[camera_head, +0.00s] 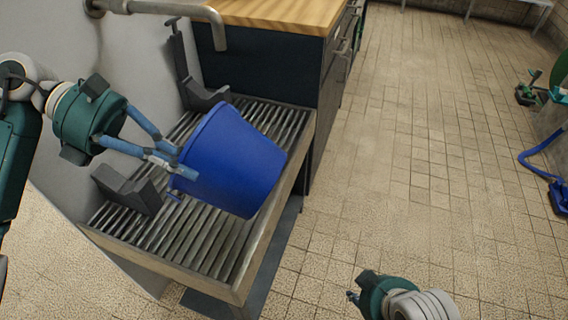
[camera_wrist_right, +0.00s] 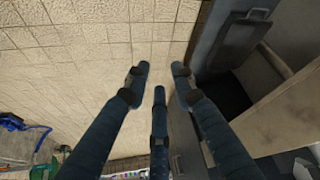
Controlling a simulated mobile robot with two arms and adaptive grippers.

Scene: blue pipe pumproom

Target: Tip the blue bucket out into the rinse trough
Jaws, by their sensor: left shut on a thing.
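The blue bucket (camera_head: 232,160) is tipped well over on its side above the slatted grate of the rinse trough (camera_head: 205,250). The inside of the bucket is hidden. My left gripper (camera_head: 176,165) is shut on the bucket at its rim side. I cannot tell whether the bucket touches the slats. My right gripper (camera_head: 354,296) is low at the bottom of the head view, away from the trough. In the right wrist view its fingers (camera_wrist_right: 160,78) are spread and empty.
A spout pipe (camera_head: 190,10) hangs over the trough's far end. Grey brackets (camera_head: 128,187) stand on the trough's wall side. A dark cabinet with a wooden top (camera_head: 275,12) adjoins it.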

